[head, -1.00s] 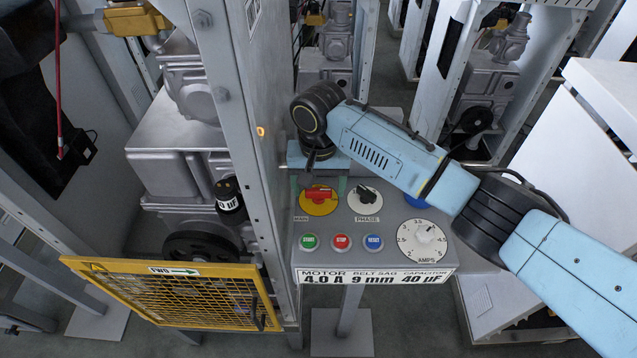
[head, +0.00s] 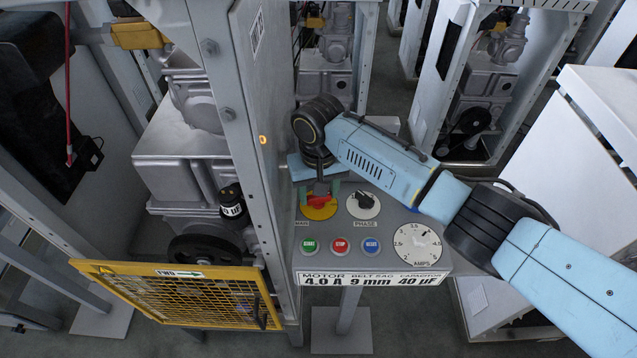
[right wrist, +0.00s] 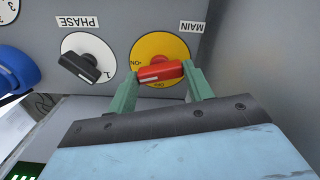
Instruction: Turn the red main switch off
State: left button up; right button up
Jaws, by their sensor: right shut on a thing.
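The red main switch (head: 318,201) sits on a yellow disc on the grey control panel (head: 428,264), at the panel's upper left. The right wrist view shows the red handle (right wrist: 161,73) lying roughly crosswise on the yellow disc (right wrist: 160,46), with ON and OFF marks on the disc. My right gripper (head: 320,195) reaches down to the switch. In the right wrist view, its green fingers (right wrist: 160,84) stand on both sides of the handle, shut on it. My left gripper is not in view.
The black phase knob (head: 363,201) is just right of the main switch. Green, red and blue buttons and the amps dial (head: 418,247) lie below. A grey post (head: 222,110) and yellow mesh guard (head: 180,296) stand left of the panel.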

jog(key=n+p, duration=0.2)
jog(key=n, duration=0.1)
jog(key=shift+r+n, duration=0.15)
jog(key=shift+n, duration=0.25)
jog(key=n+p, duration=0.1)
jog(key=n, duration=0.1)
jog(key=shift+n, duration=0.4)
jog(key=shift+n+p, duration=0.4)
jog(key=shift+n, duration=0.5)
jog(key=n, duration=0.6)
jog(key=shift+n, duration=0.3)
jog(key=o, duration=1)
notch_tip(320, 180, up, 13)
jog(key=shift+r+b, duration=0.1)
jog(key=shift+b, duration=0.55)
